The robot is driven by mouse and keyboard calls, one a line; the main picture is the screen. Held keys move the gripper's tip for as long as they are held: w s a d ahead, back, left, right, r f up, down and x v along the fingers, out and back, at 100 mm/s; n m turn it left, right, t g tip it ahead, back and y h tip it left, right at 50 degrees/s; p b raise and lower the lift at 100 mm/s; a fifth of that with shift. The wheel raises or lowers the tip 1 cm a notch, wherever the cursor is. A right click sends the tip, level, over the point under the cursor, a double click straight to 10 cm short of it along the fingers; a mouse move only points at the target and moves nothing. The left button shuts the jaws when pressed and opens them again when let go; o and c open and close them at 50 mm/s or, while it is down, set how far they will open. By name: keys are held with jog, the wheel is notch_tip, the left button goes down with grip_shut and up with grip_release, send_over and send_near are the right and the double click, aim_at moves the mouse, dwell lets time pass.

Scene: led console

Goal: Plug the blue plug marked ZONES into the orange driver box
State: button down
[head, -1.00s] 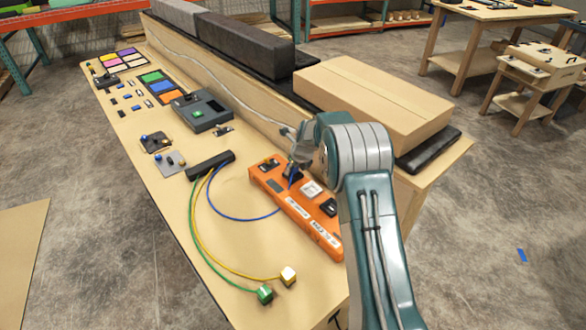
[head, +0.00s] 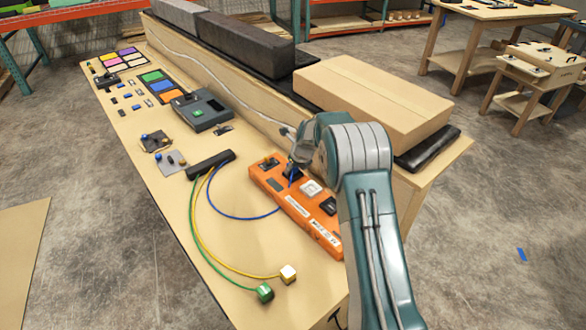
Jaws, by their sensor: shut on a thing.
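The orange driver box (head: 321,233) lies on the bench, running from mid-bench toward the front right edge. My gripper (head: 293,171) is over the box's far half, pointing down, and is shut on the blue plug (head: 292,183). The plug is mostly hidden by the fingers, and its ZONES marking cannot be read. It is at or just above the box's top face; I cannot tell whether it is seated. Its blue cable (head: 238,217) loops back to a black cable block (head: 210,164) left of the box.
A yellow-cabled plug (head: 288,274) and a green plug (head: 264,292) lie loose near the front edge. A grey console (head: 208,112), colored tiles and small parts cover the far bench. A large cardboard box (head: 372,103) stands on the raised shelf behind my arm.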

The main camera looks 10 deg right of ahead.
jog(key=shift+s+f, duration=0.15)
jog(key=shift+f, duration=0.15)
jog(key=shift+c, duration=1.3)
grip_release()
jog(key=shift+f, duration=0.15)
jog(key=shift+o, duration=1.3)
jog(key=shift+r, duration=0.2)
jog(key=shift+r, duration=0.1)
jog(key=shift+r, duration=3.45)
